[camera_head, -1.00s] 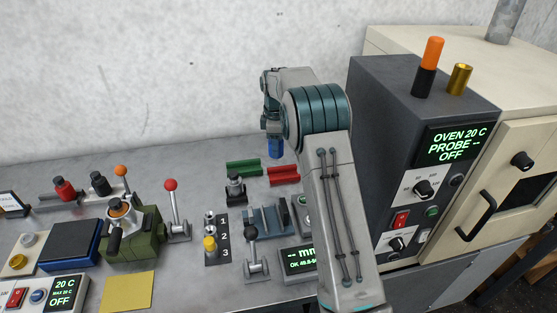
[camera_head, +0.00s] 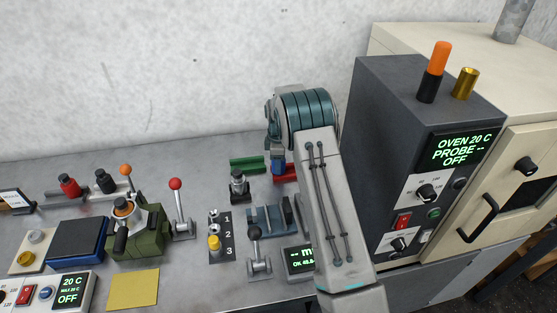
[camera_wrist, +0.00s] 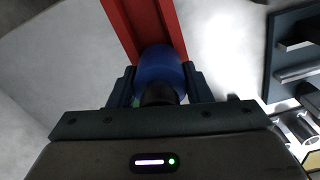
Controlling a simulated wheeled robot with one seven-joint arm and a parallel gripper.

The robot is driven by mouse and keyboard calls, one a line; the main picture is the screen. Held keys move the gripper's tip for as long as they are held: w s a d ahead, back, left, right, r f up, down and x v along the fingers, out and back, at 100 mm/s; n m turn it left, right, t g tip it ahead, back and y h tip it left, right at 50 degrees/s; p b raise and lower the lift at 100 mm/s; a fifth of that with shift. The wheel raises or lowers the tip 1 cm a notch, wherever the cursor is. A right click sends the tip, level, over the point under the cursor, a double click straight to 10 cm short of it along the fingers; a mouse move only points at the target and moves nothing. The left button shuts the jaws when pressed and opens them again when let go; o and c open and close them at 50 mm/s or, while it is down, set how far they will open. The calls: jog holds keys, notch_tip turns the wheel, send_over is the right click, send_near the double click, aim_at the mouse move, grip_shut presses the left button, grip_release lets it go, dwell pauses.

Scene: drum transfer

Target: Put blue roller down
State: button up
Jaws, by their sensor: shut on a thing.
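The blue roller (camera_wrist: 158,68) is between the two fingers of my gripper (camera_wrist: 160,85) in the wrist view, with a dark end toward the palm. My gripper is shut on it. The red cradle (camera_wrist: 128,25) lies directly beyond the roller in the wrist view, running away from it. In the head view a bit of the blue roller (camera_head: 277,168) shows below my wrist, at the red cradle (camera_head: 284,178). My arm hides most of this spot. I cannot tell whether the roller touches the cradle.
A green cradle (camera_head: 247,164) lies left of the red one. A blue-grey fixture (camera_head: 268,219), a black-knobbed lever (camera_head: 256,250) and a numbered stand (camera_head: 221,238) are in front. The dark oven control box (camera_head: 400,130) stands close on the right. The bench behind the green cradle is clear.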

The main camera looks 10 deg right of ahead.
jog(key=shift+r, duration=0.1)
jog(key=shift+f, duration=0.2)
jog(key=o, duration=1.3)
jog(key=shift+r, duration=0.15)
